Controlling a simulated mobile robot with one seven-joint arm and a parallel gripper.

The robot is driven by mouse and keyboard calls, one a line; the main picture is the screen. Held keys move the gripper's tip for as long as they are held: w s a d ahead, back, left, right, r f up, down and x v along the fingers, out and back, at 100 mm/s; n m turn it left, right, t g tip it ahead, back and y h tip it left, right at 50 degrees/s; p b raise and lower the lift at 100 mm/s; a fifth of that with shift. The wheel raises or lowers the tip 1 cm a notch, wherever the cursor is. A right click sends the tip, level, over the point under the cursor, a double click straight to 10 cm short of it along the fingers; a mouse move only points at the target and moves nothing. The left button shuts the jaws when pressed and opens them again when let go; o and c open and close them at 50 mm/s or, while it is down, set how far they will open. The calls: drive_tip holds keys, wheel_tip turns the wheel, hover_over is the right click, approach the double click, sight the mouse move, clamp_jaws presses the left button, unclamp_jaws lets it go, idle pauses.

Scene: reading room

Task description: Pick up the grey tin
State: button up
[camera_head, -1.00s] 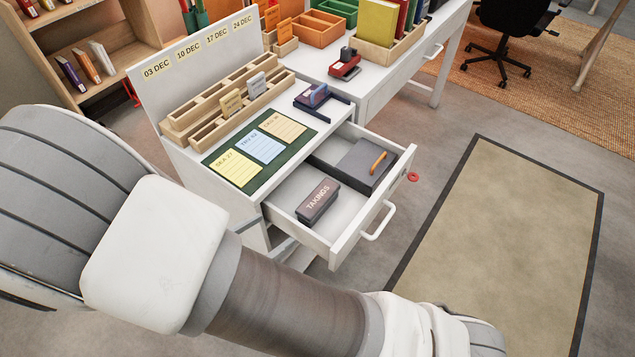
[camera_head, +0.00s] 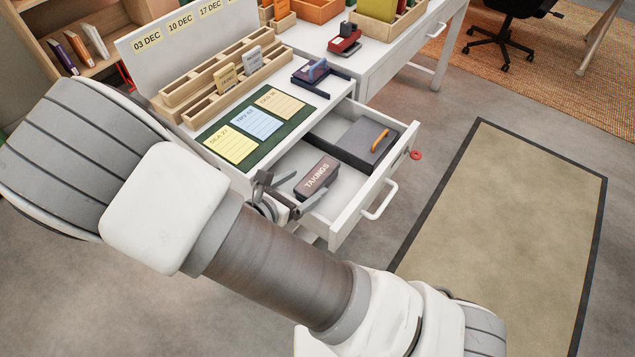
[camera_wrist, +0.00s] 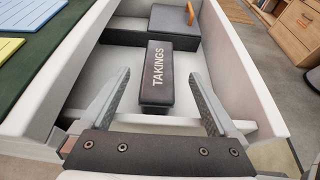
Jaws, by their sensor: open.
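The grey tin (camera_head: 316,177) is a dark box with "TAKINGS" on its lid. It lies in the open white drawer (camera_head: 345,218), in the near-left part. It also shows in the wrist view (camera_wrist: 157,75), lengthwise ahead of my gripper and between the lines of its two fingers. My gripper (camera_wrist: 158,100) is open and empty, with the fingers on either side of the tin's near end. In the head view my gripper (camera_head: 278,190) is at the drawer's left side, partly hidden by my arm.
A dark grey box (camera_head: 362,145) with an orange handle fills the drawer's back part.

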sight(317, 176)
drive_tip(key=b+x, duration=0.1)
drive_tip(key=x, duration=0.3)
drive_tip(key=shift+a, duration=0.1)
clamp_jaws()
idle(0.3)
